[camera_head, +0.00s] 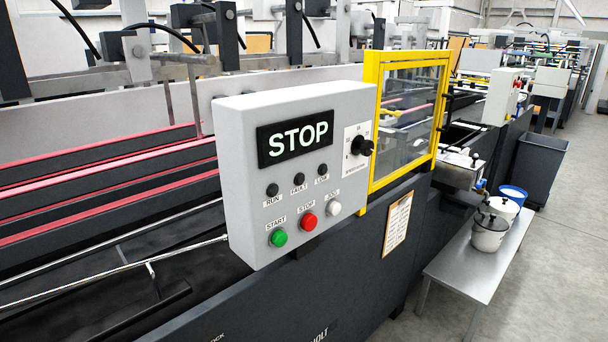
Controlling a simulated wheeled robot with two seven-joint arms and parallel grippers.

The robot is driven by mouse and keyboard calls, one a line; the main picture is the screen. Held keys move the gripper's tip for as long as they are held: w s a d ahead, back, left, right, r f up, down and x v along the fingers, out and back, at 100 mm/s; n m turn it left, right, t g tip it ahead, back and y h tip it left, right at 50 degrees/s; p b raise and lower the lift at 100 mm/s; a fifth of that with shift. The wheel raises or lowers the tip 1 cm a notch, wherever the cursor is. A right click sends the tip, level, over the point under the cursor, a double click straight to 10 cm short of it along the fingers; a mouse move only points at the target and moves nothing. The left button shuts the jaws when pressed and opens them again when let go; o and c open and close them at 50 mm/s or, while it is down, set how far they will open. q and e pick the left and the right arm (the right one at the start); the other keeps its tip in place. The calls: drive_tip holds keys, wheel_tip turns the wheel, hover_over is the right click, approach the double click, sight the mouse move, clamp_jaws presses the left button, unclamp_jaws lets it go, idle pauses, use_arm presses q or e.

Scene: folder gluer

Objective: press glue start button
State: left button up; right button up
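A grey control box (230,190) stands at the front of the machine, in the middle of the view. Its green START button (279,238) sits at the lower left of its face, left of a red STOP button (309,222) and a white button (334,208). A black display (295,138) above reads STOP in white. The RUN, FAULT and third small lamps (272,190) look dark. A black rotary knob (362,146) sticks out at the box's right. I see no button labelled for glue. Neither of my grippers is in view.
A yellow-framed clear guard (371,130) stands right of the box. Farther back are a smaller grey box (500,98) and a dark bin (540,165). The floor at far right is clear.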

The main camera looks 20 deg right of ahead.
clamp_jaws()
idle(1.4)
